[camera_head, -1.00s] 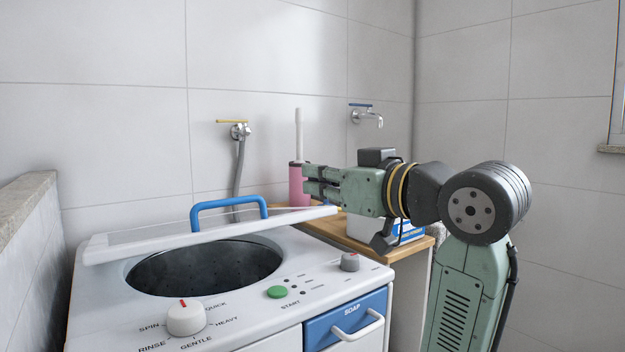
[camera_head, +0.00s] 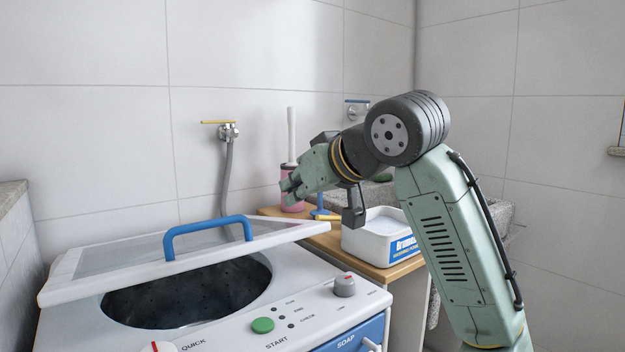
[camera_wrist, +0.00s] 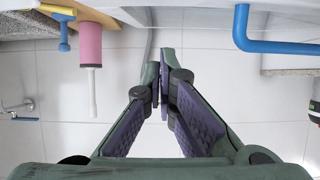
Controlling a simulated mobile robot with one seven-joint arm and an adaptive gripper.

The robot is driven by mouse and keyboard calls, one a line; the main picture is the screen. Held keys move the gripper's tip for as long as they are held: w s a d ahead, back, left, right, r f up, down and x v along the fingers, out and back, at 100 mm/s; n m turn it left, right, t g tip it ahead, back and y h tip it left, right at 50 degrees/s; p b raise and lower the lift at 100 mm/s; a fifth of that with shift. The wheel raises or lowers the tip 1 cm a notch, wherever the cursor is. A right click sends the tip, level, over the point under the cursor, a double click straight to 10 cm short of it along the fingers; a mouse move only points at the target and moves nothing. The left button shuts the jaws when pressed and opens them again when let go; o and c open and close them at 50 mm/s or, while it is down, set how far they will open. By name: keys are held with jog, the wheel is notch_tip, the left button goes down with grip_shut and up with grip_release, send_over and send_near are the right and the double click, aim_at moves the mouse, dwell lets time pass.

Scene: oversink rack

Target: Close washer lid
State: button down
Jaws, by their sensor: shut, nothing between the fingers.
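The washer lid (camera_head: 292,231) is a white frame with a see-through panel and a blue handle (camera_head: 208,224). It is tilted partly open above the dark round drum opening (camera_head: 190,293) of the white washer (camera_head: 215,333). My gripper (camera_head: 287,190) is shut and empty, near the lid's far right corner and apart from the handle. In the wrist view my gripper's fingers (camera_wrist: 167,58) meet at the tips with nothing between them. The blue handle (camera_wrist: 262,45) shows there at the upper right, clear of the fingers.
A wooden counter (camera_head: 400,268) beside the washer holds a white detergent box (camera_head: 362,238), a pink-and-white brush (camera_head: 291,150) and a blue-and-yellow tool (camera_head: 322,213). A stone sink (camera_head: 490,212) stands behind. Taps (camera_head: 228,131) are on the tiled wall. Space above the lid is clear.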

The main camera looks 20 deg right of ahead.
aim_at(309, 292)
jog(key=shift+s+d+f, duration=0.15)
jog(key=shift+s+f, duration=0.15)
jog(key=shift+f, duration=0.55)
jog(key=shift+s+d+f, duration=0.1)
jog(key=shift+s+f, duration=0.15)
jog(key=shift+f, duration=0.6)
jog(key=f+b, duration=0.3)
jog(key=s+f+t+b, duration=0.1)
jog(key=f+b, duration=0.2)
jog(key=f+t+b, duration=0.1)
jog(key=f+b, duration=0.2)
jog(key=shift+s+d+f+y+b, duration=0.25)
jog(key=shift+s+d+y+b, duration=0.05)
jog(key=shift+s+y+b, duration=0.1)
jog(key=shift+s+f+t+b, duration=0.2)
jog(key=shift+f+t+b, duration=0.1)
jog(key=shift+f+b, duration=0.3)
jog(key=shift+d+r, duration=0.1)
